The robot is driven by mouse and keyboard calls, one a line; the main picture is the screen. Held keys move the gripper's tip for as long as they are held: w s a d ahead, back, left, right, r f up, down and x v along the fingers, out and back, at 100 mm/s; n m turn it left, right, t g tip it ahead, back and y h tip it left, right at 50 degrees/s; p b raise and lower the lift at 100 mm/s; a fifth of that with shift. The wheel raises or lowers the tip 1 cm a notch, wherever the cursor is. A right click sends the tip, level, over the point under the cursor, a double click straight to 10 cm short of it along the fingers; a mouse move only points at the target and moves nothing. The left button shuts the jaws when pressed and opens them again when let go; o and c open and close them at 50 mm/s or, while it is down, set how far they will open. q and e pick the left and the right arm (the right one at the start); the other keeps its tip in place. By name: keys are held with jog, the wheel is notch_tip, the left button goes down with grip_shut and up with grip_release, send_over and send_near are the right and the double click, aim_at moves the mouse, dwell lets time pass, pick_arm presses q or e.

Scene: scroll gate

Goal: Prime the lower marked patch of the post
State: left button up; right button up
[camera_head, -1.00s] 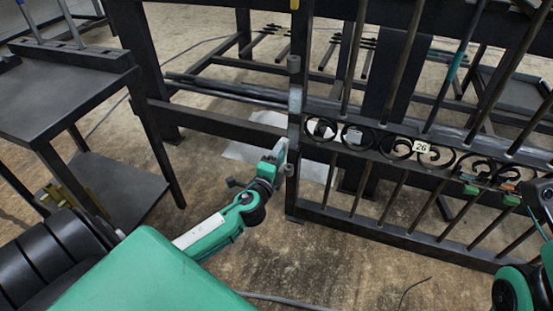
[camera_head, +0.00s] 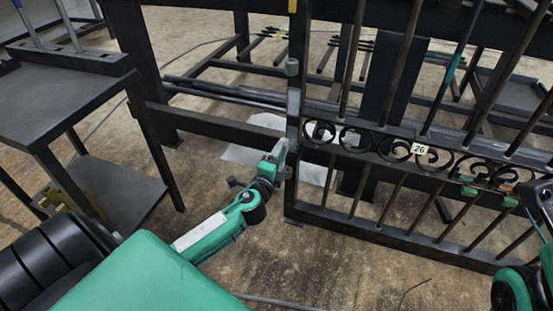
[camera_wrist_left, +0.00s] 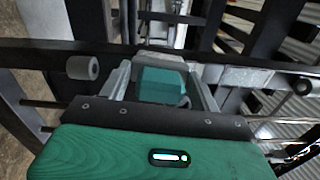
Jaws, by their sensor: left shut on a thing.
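The post (camera_head: 291,185) is the upright grey bar at the left end of the dark gate. A pale grey stretch shows on it, but I cannot make out separate marked patches. My left gripper (camera_head: 276,158) is at the post's left side, about level with the scroll band. It is shut on a teal block-like tool (camera_wrist_left: 162,84), which sits between the fingers in the left wrist view. The tool's far end is close to the post; contact cannot be told. My right arm shows at the right edge, its fingers unclear.
The gate's scroll band (camera_head: 395,149) carries a tag reading 26 and small green and orange pieces. A dark workbench (camera_head: 50,95) stands at the left. Pale sheets (camera_head: 240,155) lie on the floor behind the post. The floor in front of the gate is mostly clear.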

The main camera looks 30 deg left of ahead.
pick_arm(q)
jog(key=shift+w+a, duration=0.1)
jog(key=shift+w, duration=0.25)
